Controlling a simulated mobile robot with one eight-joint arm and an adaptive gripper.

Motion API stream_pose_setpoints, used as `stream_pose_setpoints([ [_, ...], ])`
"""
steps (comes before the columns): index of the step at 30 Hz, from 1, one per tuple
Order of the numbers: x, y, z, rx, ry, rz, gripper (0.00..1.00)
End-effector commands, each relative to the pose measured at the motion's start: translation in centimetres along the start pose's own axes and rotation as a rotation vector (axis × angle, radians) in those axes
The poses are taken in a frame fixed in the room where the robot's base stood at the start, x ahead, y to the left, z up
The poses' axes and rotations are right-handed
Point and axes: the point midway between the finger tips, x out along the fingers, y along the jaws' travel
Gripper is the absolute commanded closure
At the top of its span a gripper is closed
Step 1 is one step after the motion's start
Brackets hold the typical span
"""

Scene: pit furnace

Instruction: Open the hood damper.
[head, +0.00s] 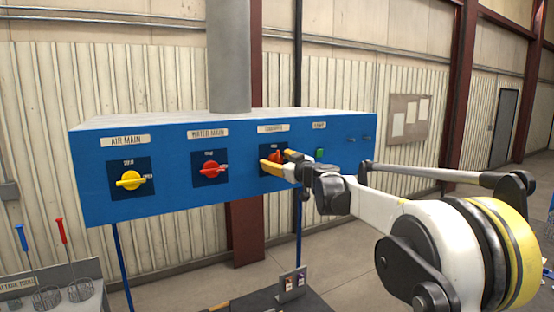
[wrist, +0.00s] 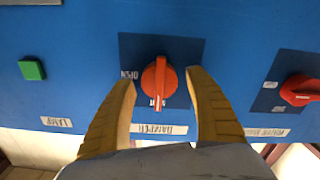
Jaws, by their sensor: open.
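The damper knob (wrist: 160,80) is red, on a dark square plate on the blue hood panel. In the wrist view, which is upside down, its pale pointer line aims at the mark beside the DAMPER label (wrist: 160,130); the OPEN mark (wrist: 128,75) is off to the side. In the head view the knob (head: 275,155) is partly hidden by my gripper (head: 272,158). My gripper (wrist: 161,78) is open, with one yellow finger on each side of the knob. A gap shows on both sides; I cannot tell how deep the fingertips reach.
A yellow air main knob (head: 131,180) and a red water knob (head: 210,169) sit left of the damper in the head view. A green lamp button (head: 320,154) is to its right. A grey duct (head: 229,55) rises above the hood. Tools (head: 62,235) stand lower left.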

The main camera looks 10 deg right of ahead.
Motion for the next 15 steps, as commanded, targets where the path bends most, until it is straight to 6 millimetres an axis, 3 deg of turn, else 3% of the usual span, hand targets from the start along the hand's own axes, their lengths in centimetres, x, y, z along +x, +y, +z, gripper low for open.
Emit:
stream_pose_setpoints([
  [4,-0.02,-0.01,0.02,0.000,0.000,0.000,0.37],
  [5,-0.03,-0.01,0.02,0.000,0.000,0.000,0.41],
  [9,-0.04,0.00,0.02,0.000,0.000,0.000,0.84],
  [10,-0.04,0.00,0.01,0.000,0.000,0.000,0.90],
  [15,-0.04,0.01,0.00,0.000,0.000,0.000,0.90],
])
